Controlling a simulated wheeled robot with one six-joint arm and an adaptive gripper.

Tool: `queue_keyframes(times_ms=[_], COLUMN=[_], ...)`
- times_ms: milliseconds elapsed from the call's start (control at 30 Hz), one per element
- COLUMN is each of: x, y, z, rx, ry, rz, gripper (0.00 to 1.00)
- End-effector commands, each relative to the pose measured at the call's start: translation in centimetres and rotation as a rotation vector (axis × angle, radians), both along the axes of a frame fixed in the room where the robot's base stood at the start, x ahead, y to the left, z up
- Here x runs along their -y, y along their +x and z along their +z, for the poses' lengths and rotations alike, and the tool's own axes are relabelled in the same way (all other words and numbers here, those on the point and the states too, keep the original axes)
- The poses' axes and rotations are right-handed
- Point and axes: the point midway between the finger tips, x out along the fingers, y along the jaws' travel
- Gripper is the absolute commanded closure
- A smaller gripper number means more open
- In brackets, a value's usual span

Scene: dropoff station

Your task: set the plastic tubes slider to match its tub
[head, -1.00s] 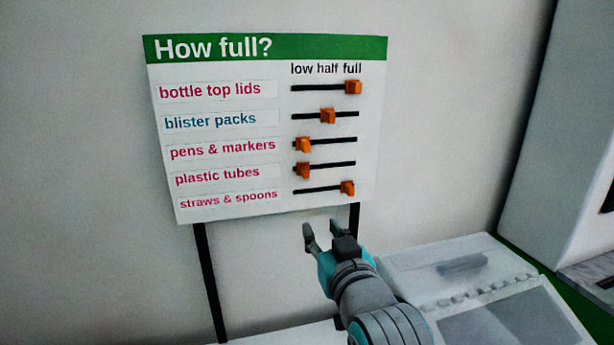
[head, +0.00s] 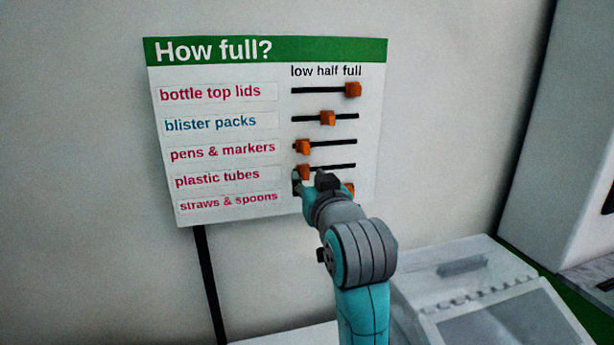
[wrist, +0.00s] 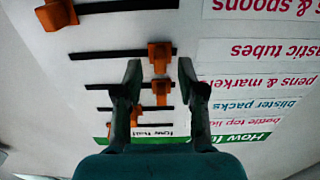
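The "How full?" board (head: 220,205) carries orange knobs on dark tracks marked low, half, full. The plastic tubes knob (head: 303,172) sits at the low end of its track (head: 340,167). It also shows in the upside-down wrist view (wrist: 160,52). My gripper (head: 309,181) is at the board by this knob. In the wrist view, my gripper (wrist: 160,68) is open, its two fingers spread with the knob lined up in the gap between them. I cannot tell whether either finger touches it. The tub is not in view.
The pens & markers knob (head: 303,147) is just above, also at low. The straws & spoons knob (head: 348,189) is just below, near full, partly behind my arm. Blister packs (head: 327,118) is at half and bottle top lids (head: 353,90) at full. A pale box (head: 470,260) stands lower right.

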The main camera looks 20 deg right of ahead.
Motion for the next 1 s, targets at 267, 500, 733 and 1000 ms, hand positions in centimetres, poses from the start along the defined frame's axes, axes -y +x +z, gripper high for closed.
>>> queue_keyframes(times_ms=[267, 500, 733, 1000], x=[0.1, 0.1, 0.1, 0.4], y=[2.1, 2.2, 2.2, 2.2], z=[0.0, 0.0, 0.0, 0.0], rx=[0.001, 0.001, 0.001, 0.001], ry=[0.0, 0.0, 0.0, 0.0], rz=[0.0, 0.0, 0.0, -0.001], gripper=[0.6, 0.6, 1.0, 1.0])
